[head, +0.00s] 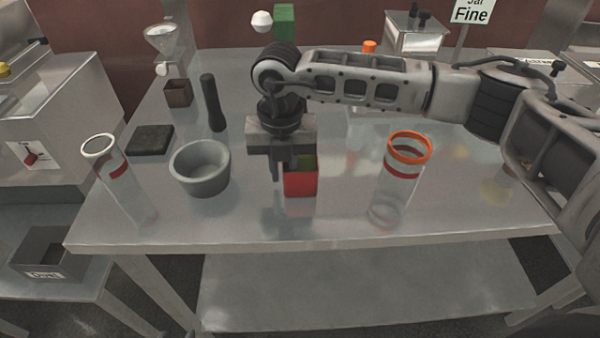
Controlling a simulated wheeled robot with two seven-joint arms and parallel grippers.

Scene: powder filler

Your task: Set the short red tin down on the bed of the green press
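The short red tin (300,184) is a square, open-topped box near the front middle of the steel table. Something yellow-green shows at its top. My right gripper (283,165) points down at the tin's left side, with a dark finger beside the tin's left wall. The other finger is not clear, so I cannot tell whether it grips the tin. The tin looks upright and at table height. The green press (284,22) shows only as a green block at the back, with a white knob (261,20) beside it. Its bed is hidden behind my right arm. My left gripper is out of view.
A grey bowl (200,168) and black pestle (212,103) stand left of the tin. A clear orange-rimmed jar (400,172) stands to the right, and a clear white-rimmed tube (107,160) at the left edge. A dark pad (151,140) and small brown box (178,92) lie farther left.

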